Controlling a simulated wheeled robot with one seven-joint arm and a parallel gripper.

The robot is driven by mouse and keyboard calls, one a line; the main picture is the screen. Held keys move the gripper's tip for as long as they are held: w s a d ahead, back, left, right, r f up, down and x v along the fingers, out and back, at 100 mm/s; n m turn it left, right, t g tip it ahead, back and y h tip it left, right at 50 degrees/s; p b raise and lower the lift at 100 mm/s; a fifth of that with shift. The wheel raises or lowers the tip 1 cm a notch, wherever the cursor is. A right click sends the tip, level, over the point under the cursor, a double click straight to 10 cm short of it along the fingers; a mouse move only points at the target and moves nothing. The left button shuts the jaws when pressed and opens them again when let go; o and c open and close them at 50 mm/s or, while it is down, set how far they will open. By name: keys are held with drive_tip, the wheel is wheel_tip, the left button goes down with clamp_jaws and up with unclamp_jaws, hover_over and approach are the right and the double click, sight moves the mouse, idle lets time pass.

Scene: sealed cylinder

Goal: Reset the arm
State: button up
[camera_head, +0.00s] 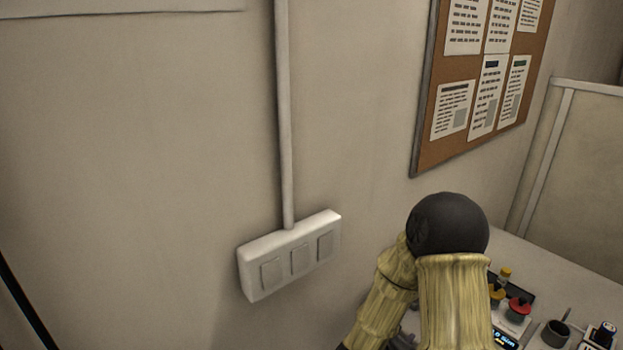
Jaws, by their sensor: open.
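My arm shows at the lower right in the head view, bent at a dark round joint (447,224). Two links with a yellow, wood-like surface run down from this joint and leave the bottom of the picture. The joint is the highest part of the arm in view, in front of the wall and the light table. My gripper is not in view, so what it is near is hidden from me.
A white switch box (290,256) with three rockers is on the wall, below a vertical conduit (284,110). A cork board (468,145) with papers hangs right. The light table (572,277) holds a red-topped device (518,309), a dark cup (555,333) and small items.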

drive_tip(key=s+a+r+n+g+y, duration=0.1)
drive_tip(key=s+a+r+n+y, duration=0.1)
drive_tip(key=a+r+n+y, duration=0.4)
drive_tip(key=s+d+r+n+g+y, duration=0.1)
drive_tip(key=s+g, duration=0.4)
drive_tip(key=s, duration=0.6)
drive_tip(key=shift+s+d+r+n+y, duration=0.15)
drive_tip(key=shift+s+n+y, duration=0.35)
drive_tip(key=shift+n, duration=0.7)
